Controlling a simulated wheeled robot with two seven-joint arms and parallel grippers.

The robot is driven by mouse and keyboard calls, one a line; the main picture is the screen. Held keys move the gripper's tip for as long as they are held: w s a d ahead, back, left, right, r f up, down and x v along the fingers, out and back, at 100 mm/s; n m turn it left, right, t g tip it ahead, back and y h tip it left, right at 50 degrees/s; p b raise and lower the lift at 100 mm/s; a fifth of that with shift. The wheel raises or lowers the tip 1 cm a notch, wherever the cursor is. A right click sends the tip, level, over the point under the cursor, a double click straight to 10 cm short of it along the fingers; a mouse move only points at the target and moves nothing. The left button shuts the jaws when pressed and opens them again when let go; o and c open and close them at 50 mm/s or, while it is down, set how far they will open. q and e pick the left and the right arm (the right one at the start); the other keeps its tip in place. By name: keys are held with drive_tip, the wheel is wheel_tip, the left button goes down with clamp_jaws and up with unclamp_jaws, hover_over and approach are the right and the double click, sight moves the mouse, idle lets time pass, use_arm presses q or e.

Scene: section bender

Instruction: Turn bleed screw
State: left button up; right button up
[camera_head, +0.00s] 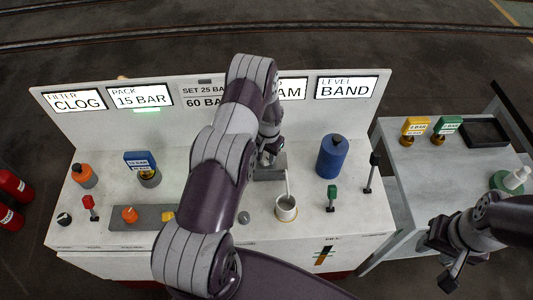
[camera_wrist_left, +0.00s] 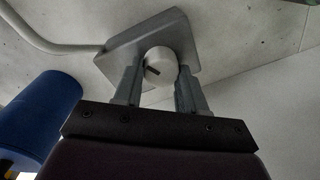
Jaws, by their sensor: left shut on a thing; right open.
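The bleed screw (camera_wrist_left: 160,66) is a pale round knob with a dark slot, on a grey block (camera_wrist_left: 178,30) in the left wrist view. My left gripper (camera_wrist_left: 158,88) has one finger on each side of the knob and is shut on it. In the head view, the left gripper (camera_head: 268,155) is at the grey block (camera_head: 268,173), and my arm hides part of the bench; the screw itself cannot be made out there. My right gripper (camera_head: 447,262) is open and empty at the right, near the side table's front edge.
A pale tube (camera_head: 288,185) runs from the block into a cup (camera_head: 286,209). A blue cylinder (camera_head: 332,158) stands right of the block, with a green-topped lever (camera_head: 332,195) and a black-topped lever (camera_head: 372,175) near it. A side table (camera_head: 415,170) holds yellow and green tagged parts and a black tray.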

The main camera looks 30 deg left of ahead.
use_arm(q)
drive_tip(key=shift+w+f+n+b, duration=0.1)
drive_tip(key=shift+n+b, duration=0.6)
drive_tip(key=shift+b, duration=0.1)
drive_tip(key=shift+a+n+b, duration=0.1)
drive_tip(key=shift+n+b, duration=1)
drive_tip(key=shift+n, duration=0.1)
drive_tip(key=n+b, duration=0.3)
drive_tip(key=n, duration=0.2)
drive_tip(key=shift+a, duration=0.1)
drive_tip(key=n+b, duration=0.2)
drive_tip(key=n, duration=0.4)
drive_tip(key=shift+g+b, duration=0.3)
drive_tip(key=shift+b, duration=0.05)
drive_tip(key=n, duration=0.3)
drive_tip(key=n+b, duration=0.1)
drive_tip(key=n, duration=0.1)
drive_tip(key=shift+a+r+h, duration=0.1)
drive_tip(key=shift+r+h, duration=0.15)
drive_tip(key=shift+h, duration=0.05)
drive_tip(key=shift+n, duration=0.3)
